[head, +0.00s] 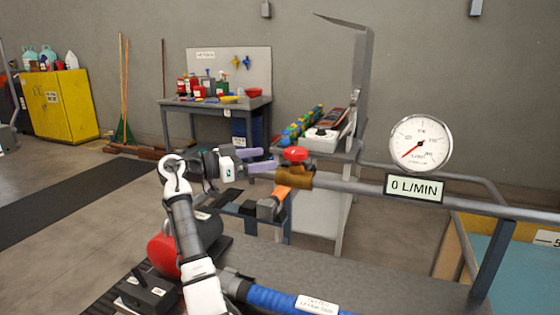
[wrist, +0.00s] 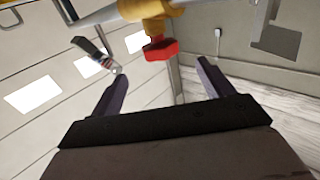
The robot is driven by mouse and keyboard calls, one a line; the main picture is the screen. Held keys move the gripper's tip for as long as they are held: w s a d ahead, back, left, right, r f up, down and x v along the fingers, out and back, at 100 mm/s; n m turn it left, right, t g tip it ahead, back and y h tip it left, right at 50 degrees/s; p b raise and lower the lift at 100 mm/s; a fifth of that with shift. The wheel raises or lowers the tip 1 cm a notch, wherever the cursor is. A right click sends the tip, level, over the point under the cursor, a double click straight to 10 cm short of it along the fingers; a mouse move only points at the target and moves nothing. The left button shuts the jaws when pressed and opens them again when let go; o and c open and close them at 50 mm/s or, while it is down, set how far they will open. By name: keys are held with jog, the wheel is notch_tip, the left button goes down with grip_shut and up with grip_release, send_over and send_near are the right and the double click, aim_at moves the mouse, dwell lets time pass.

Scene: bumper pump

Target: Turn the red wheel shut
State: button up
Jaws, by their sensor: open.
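The red wheel (head: 295,154) sits on top of a brass valve (head: 296,178) at the left end of a grey pipe. It also shows in the wrist view (wrist: 161,49), at the top centre beyond the fingertips, below the brass body (wrist: 150,9). My gripper (head: 262,160) is open, with its two purple fingers pointing at the valve from the left. In the wrist view my gripper (wrist: 160,80) has the wheel ahead of the gap between its fingers, with nothing held. The fingers look apart from the wheel, though the exact distance is unclear.
A round gauge (head: 420,142) stands above the pipe (head: 350,187), with a sign (head: 414,188) reading 0 L/MIN. An orange-and-grey outlet (head: 274,203) hangs below the valve. A blue hose (head: 280,299) lies on the near grey bench (head: 380,265). A workbench (head: 205,103) stands behind.

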jog(key=shift+v, duration=1.7)
